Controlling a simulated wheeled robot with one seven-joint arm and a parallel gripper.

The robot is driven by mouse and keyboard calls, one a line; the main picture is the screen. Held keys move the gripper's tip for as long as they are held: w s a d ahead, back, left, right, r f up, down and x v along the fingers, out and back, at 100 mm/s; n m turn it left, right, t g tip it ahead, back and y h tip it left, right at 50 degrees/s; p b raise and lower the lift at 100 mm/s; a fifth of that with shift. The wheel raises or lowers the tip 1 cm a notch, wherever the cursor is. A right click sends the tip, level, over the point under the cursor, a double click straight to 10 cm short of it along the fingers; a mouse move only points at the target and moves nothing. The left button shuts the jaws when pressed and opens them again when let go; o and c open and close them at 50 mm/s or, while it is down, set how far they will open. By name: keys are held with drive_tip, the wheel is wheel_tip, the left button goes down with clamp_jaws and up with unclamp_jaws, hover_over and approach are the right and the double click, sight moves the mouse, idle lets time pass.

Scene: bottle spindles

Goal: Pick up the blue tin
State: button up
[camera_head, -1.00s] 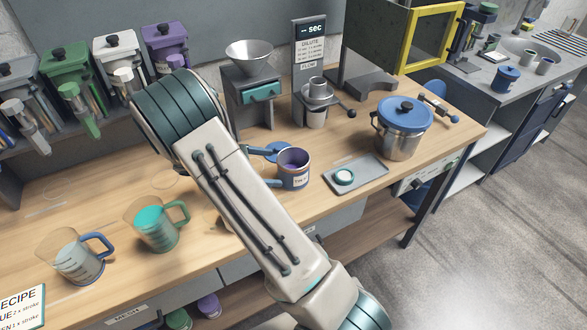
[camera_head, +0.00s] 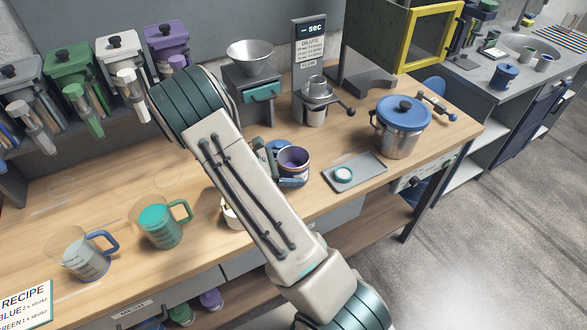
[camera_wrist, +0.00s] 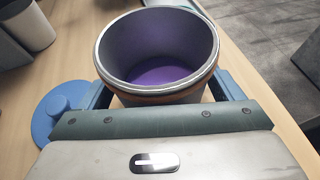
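The tin (camera_head: 294,160) stands upright on the wooden bench, right of my forearm. It has a pale rim and a purple-blue inside, and no lid on it. The fingertips are hidden behind the tin. In the head view my gripper (camera_head: 284,176) is partly covered by my arm.
A blue lid (camera_wrist: 62,110) lies left of the tin in the wrist view. A grey tray (camera_head: 356,172) with a small round item is to the right, and a steel pot (camera_head: 400,140) beyond. Two jugs (camera_head: 160,222) (camera_head: 80,255) stand left. A pale container (camera_head: 230,212) is partly hidden by my arm.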

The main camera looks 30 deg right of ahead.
drive_tip(key=shift+r, duration=0.15)
drive_tip(key=shift+c, duration=0.3)
wheel_tip(320, 180, up, 10)
drive_tip(key=b, duration=0.1)
drive_tip(key=shift+b, duration=0.4)
